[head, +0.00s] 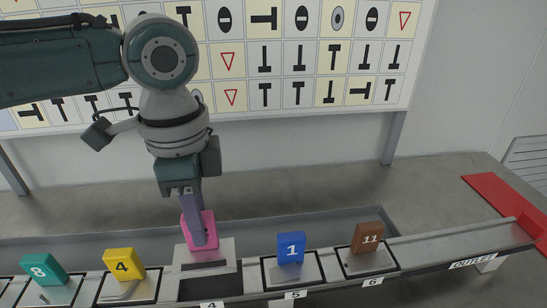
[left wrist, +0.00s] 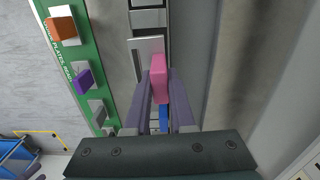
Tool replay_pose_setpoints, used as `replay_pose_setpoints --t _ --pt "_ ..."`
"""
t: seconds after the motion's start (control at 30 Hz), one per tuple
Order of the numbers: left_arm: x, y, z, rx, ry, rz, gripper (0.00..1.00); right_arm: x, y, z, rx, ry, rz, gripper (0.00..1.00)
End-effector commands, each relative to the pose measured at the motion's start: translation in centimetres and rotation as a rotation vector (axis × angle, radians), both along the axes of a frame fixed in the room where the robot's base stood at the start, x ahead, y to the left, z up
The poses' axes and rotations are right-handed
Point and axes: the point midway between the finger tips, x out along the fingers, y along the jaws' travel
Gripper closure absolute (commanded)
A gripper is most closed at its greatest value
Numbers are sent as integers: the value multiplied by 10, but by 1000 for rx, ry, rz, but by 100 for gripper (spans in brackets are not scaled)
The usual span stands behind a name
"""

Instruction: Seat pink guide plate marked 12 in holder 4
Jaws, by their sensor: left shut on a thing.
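The pink guide plate (head: 211,230) is held by my left gripper (head: 200,238) above the conveyor, around the back edge of holder 4 (head: 208,288). A finger covers much of the plate, and I cannot read its number. In the left wrist view, the pink plate (left wrist: 158,78) stands between the two fingers of my left gripper (left wrist: 161,105). Holder 4 is the bare holder between the yellow and blue plates, with a dark recess and its label at the front. Whether the plate touches the holder cannot be told. My right gripper is out of view.
A teal plate 8 (head: 42,269), yellow plate 4 (head: 125,265), blue plate 1 (head: 291,248) and brown plate 11 (head: 367,238) stand in neighbouring holders. In the left wrist view, a green board (left wrist: 72,50) bears orange and purple plates. A symbol board stands behind the conveyor.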

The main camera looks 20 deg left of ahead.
Motion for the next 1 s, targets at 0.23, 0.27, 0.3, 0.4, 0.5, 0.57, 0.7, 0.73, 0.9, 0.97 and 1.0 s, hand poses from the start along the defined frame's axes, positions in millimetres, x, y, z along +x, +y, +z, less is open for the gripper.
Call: replay_pose_setpoints --t 0.23,0.27,0.3,0.4,0.5,0.57,0.7,0.73,0.9,0.97,1.0 --pt "0 0 -21 1 -2 0 100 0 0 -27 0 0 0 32" --pt "0 0 -23 1 -2 0 100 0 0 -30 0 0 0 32" --pt "0 0 -26 1 -2 1 100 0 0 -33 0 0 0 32" --pt "0 0 -32 0 0 1 100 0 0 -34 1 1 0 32" --pt "0 0 -37 -1 1 1 100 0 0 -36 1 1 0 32" --pt "0 0 -40 -1 1 1 100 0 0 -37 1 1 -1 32" --pt "0 0 -42 -1 -1 1 100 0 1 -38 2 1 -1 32" --pt "1 0 -42 -1 -1 0 100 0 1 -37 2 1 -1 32" --pt "0 0 -41 -1 -1 0 100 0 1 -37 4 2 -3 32" --pt "0 0 -41 -1 -1 0 100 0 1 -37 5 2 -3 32" --pt "0 0 -41 -1 -1 0 100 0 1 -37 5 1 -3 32"
